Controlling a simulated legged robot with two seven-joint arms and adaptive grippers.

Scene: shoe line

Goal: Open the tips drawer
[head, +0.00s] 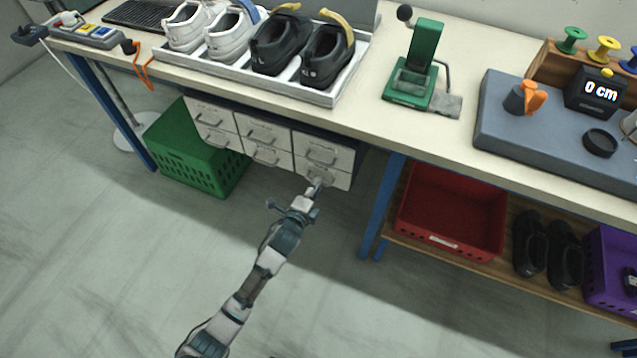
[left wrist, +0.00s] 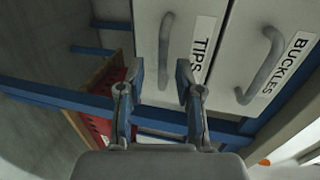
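The tips drawer (head: 341,181) is the lower right one in the white drawer unit under the bench, and it looks shut. In the left wrist view its white front (left wrist: 183,28) carries a TIPS label (left wrist: 202,47) and a grey bar handle (left wrist: 165,52). My left gripper (head: 317,183) is at this drawer front. In the left wrist view its two fingers (left wrist: 160,72) are apart, with the handle ahead between the fingertips. I cannot tell whether they touch it. My right gripper is not in view.
The buckles drawer (left wrist: 236,60) adjoins the tips drawer, with its own handle. A blue bench leg (head: 382,205) stands just right of the unit. A green crate (head: 195,165) is at its left, and a red bin (head: 450,215) sits on the low shelf. The floor in front is clear.

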